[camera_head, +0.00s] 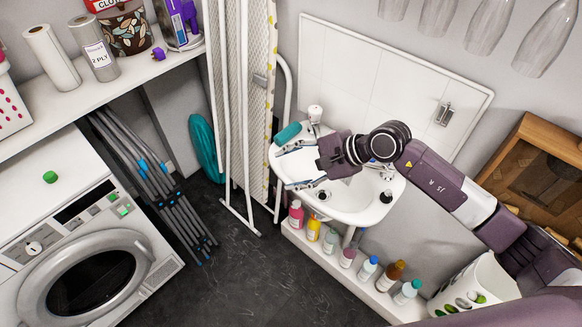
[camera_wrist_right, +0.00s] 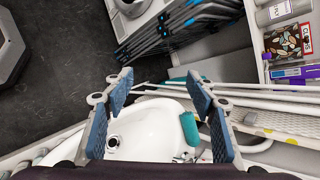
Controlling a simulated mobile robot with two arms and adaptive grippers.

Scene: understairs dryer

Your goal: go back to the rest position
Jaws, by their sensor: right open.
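My right gripper (camera_head: 289,167) is above the left part of the white sink (camera_head: 362,205), its arm reaching in from the right. It is open, with nothing between its fingers. The right wrist view also shows my right gripper (camera_wrist_right: 160,82), its blue-padded fingers spread above the sink basin (camera_wrist_right: 145,130). A teal object (camera_head: 288,134) lies at the sink's back left rim, close to the gripper but apart from its grip; it also shows in the right wrist view (camera_wrist_right: 189,129). My left gripper is not in view.
Several bottles (camera_head: 348,257) stand on a low ledge under the sink. A folded drying rack (camera_head: 150,180) and a front-loading machine (camera_head: 95,275) are at left. Glass shades (camera_head: 490,25) hang at top right. Dark floor (camera_head: 260,280) is clear.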

